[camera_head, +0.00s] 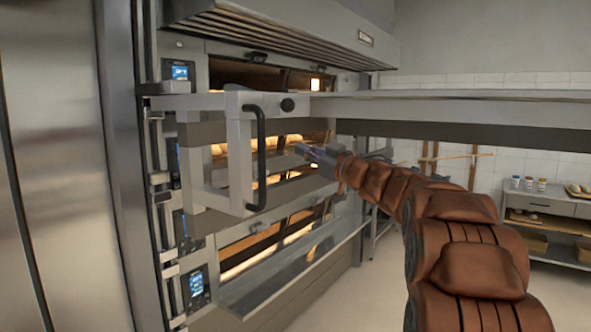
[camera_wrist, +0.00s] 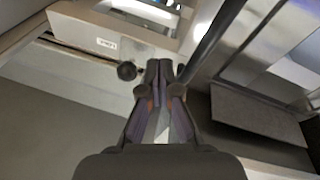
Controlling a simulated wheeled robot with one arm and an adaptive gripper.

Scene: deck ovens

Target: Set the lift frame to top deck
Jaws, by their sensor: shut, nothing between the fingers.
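The lift frame (camera_head: 240,148) is a light grey bracket at the front of the deck oven, with a long flat platform (camera_head: 450,97) running right. Its platform is about level with the lower edge of the top deck opening (camera_head: 270,77) in the head view. A black upright handle (camera_head: 258,158) and a round black knob (camera_head: 287,104) are on the frame. The knob also shows in the wrist view (camera_wrist: 127,70), left of the fingertips. My gripper (camera_head: 300,149) is shut and empty, right of the handle and below the platform. I see no contact with handle or knob.
The deck oven has stacked glowing decks, with loaves in the middle opening (camera_head: 240,146) and small control screens (camera_head: 197,284) at left. A sloping hood (camera_head: 270,28) hangs above. A side bench (camera_head: 548,204) with jars stands at right. Floor is clear at lower right.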

